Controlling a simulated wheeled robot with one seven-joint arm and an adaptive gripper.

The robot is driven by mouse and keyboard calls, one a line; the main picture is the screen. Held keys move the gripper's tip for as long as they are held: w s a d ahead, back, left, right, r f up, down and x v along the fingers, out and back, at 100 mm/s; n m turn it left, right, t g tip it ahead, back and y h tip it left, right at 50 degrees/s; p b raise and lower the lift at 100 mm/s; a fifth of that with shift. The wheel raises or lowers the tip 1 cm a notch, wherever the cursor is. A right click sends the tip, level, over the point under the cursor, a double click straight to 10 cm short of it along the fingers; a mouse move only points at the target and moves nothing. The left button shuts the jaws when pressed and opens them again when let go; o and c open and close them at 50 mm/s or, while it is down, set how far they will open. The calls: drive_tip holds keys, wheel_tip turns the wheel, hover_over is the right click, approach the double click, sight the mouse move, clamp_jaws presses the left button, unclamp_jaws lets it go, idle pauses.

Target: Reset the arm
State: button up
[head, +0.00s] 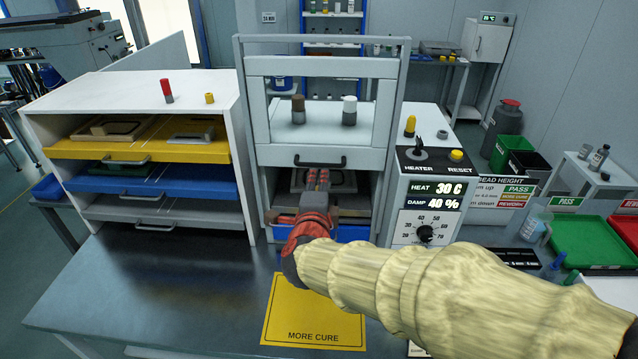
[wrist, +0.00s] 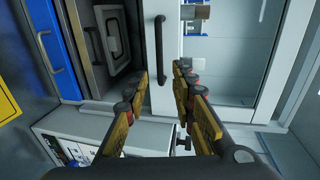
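My arm, in a pale yellowish sleeve, reaches in from the right in the head view. My gripper (head: 317,180) is in front of the middle cabinet, just below its black door handle (head: 320,162). In the wrist view my gripper (wrist: 162,82) has its two fingers apart with nothing between them. The black handle (wrist: 160,48) shows beyond the fingertips and looks apart from them. Below the raised white door (head: 270,152), a grey tray with a dark frame (wrist: 115,42) sits in the cabinet opening, partly hidden by my gripper in the head view.
A control box (head: 432,195) with heater switch, dial and yellow knobs stands right of the cabinet. A shelf with yellow (head: 140,140), blue and grey drawers stands left. A yellow MORE CURE mat (head: 290,320) lies below my arm. Green (head: 580,240) and red trays are right. The left front table is clear.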

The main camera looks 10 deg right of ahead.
drive_tip(key=s+a+f+n+g+y, duration=0.3)
drive_tip(key=a+f+n+y, duration=0.3)
drive_tip(key=a+f+n, duration=0.35)
drive_tip(key=s+a+n+g+y, duration=0.3)
drive_tip(key=s+a+n, duration=0.1)
drive_tip(key=s+n, duration=0.25)
drive_tip(key=s+d+n+g+h, duration=0.2)
drive_tip(key=s+d+n+g, duration=0.35)
drive_tip(key=s, duration=0.95)
drive_tip(key=s+d+r+t+h, duration=0.1)
drive_tip(key=s+d+r, duration=0.1)
drive_tip(key=d, duration=0.3)
drive_tip(key=s+d+r+t+h, duration=0.1)
drive_tip(key=s+d+r, duration=0.1)
drive_tip(key=d, duration=0.4)
drive_tip(key=shift+s+d+r, duration=0.2)
drive_tip(key=shift+s+r, duration=0.05)
drive_tip(key=shift+s, duration=0.3)
